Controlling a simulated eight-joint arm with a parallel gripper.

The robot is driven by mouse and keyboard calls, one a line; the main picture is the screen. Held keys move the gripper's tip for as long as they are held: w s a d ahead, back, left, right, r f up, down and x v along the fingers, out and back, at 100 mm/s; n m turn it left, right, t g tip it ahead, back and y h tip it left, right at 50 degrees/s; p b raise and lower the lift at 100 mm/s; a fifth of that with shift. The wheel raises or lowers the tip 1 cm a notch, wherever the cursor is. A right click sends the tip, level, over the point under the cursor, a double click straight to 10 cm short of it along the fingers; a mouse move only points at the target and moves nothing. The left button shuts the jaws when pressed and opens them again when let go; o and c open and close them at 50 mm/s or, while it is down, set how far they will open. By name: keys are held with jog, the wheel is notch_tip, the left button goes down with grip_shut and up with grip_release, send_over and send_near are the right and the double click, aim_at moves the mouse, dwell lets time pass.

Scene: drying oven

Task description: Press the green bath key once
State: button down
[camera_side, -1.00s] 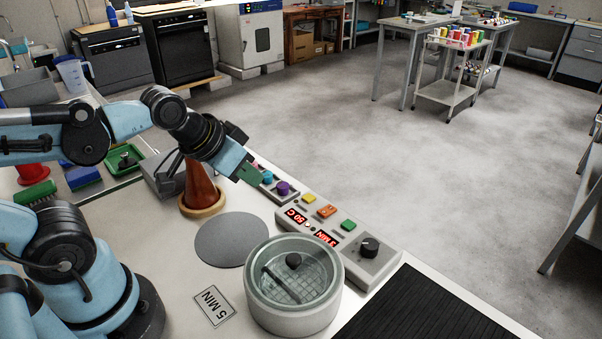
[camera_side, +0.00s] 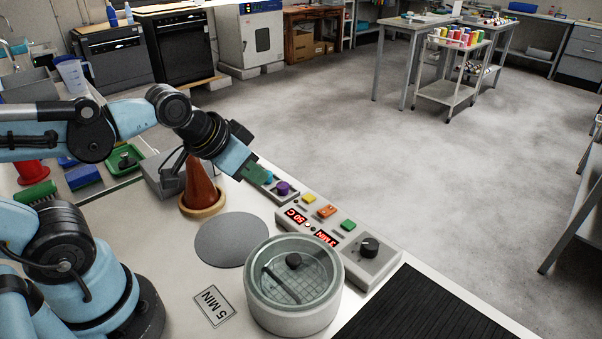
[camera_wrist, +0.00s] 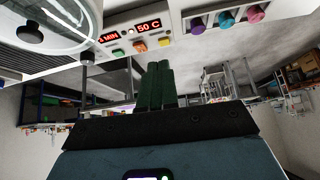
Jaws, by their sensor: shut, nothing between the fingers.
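The green key (camera_side: 348,225) is the right-hand one of three coloured keys on the grey control box (camera_side: 375,265). It also shows in the wrist view (camera_wrist: 118,53), left of the orange key (camera_wrist: 140,47). The box's red displays read 50 C and what looks like 3 MIN. My gripper (camera_side: 262,177) is shut and empty, with green fingers. It is up and left of the green key in the side view, near the purple knob (camera_side: 283,188), and apart from the keys. In the wrist view the shut fingers (camera_wrist: 155,68) point toward the box.
A lidded glass bath (camera_side: 293,285) stands beside the box, near a grey disc (camera_side: 231,240) and a 5 MIN card (camera_side: 214,306). A brown cone (camera_side: 200,185) stands behind the disc. A black ribbed mat (camera_side: 420,310) lies at the right edge.

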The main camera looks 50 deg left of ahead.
jog(key=w+d+m+h, duration=0.2)
jog(key=w+d+m, duration=0.4)
jog(key=w+m, duration=0.1)
jog(key=m+t+h, duration=0.1)
jog(key=m+h, duration=0.1)
jog(key=m, duration=0.4)
send_over(345, 226)
jog(key=shift+f, duration=0.2)
jog(key=shift+f, duration=0.1)
jog(key=shift+f, duration=4.3)
jog(key=shift+f, duration=0.1)
jog(key=shift+f, duration=0.35)
